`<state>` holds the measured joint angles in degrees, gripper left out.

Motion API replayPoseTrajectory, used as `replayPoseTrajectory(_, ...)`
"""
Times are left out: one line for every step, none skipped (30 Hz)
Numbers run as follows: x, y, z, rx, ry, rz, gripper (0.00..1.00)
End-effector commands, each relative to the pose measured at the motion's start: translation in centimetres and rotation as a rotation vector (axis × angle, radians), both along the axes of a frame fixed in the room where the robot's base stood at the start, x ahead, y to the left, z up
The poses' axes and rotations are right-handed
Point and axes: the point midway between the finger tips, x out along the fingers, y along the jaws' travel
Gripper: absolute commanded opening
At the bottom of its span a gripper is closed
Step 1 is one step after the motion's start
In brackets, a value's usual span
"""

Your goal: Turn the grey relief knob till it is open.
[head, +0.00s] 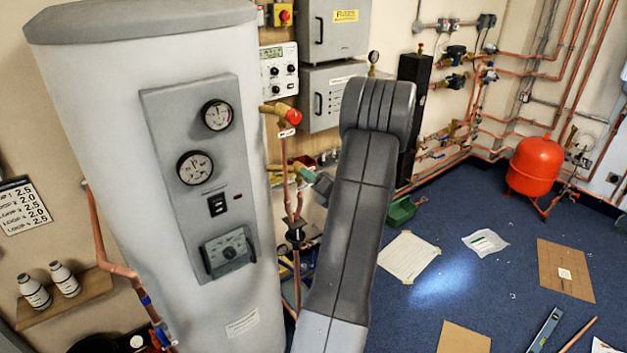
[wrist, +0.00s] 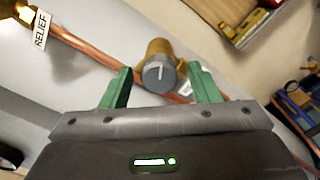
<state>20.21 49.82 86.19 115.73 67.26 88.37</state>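The grey knob (wrist: 159,74) is near the middle of the wrist view, on the end of a brass valve body (wrist: 158,48). A pale line on its face runs about upright in that view. My gripper (wrist: 160,75) is open, its two green fingers on either side of the knob with a gap on each side. I cannot tell how deep the knob sits between them. A RELIEF tag (wrist: 41,29) hangs at upper left on the copper pipe. In the head view my gripper (head: 312,179) is beside brass fittings (head: 277,168); the grey knob is not clear there.
A red knob (head: 293,117) on a brass valve is just above my gripper. The large grey cylinder (head: 130,180) with gauges stands close on the left. Copper pipes (head: 299,205) and a black pump (head: 296,232) are below. Papers lie on the blue floor (head: 470,210) at right.

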Motion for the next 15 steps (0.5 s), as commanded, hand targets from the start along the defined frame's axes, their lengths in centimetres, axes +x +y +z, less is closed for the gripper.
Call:
replayPoseTrajectory(0.0, 0.0, 0.0, 0.0, 0.0, 0.0, 0.56)
replayPoseTrajectory(0.0, 0.0, 0.0, 0.0, 0.0, 0.0, 0.56)
replayPoseTrajectory(-0.1, 0.0, 0.0, -0.001, -0.001, 0.0, 0.56)
replayPoseTrajectory(-0.1, -0.1, 0.0, -0.001, -0.001, 0.0, 0.56)
replayPoseTrajectory(-0.2, -0.2, 0.0, -0.001, -0.001, 0.0, 0.56)
replayPoseTrajectory(-0.5, -0.4, -0.1, -0.001, -0.002, -0.001, 0.56)
replayPoseTrajectory(-0.8, -0.6, -0.1, -0.002, -0.001, -0.001, 0.56)
replayPoseTrajectory(-1.1, -0.9, -0.2, -0.001, 0.0, -0.002, 0.56)
replayPoseTrajectory(-1.6, -1.3, -0.2, -0.001, 0.0, -0.004, 0.56)
replayPoseTrajectory(-2.1, -1.7, -0.2, -0.001, -0.001, -0.004, 0.56)
replayPoseTrajectory(-2.6, -2.0, -0.3, -0.001, -0.002, -0.004, 0.56)
replayPoseTrajectory(-3.3, -2.6, -0.3, -0.001, -0.001, -0.005, 0.56)
replayPoseTrajectory(-3.9, -3.0, -0.3, -0.001, -0.001, -0.005, 0.56)
replayPoseTrajectory(-4.5, -3.4, -0.3, -0.001, -0.001, -0.005, 0.56)
replayPoseTrajectory(-5.3, -4.0, -0.3, -0.001, -0.001, -0.005, 0.56)
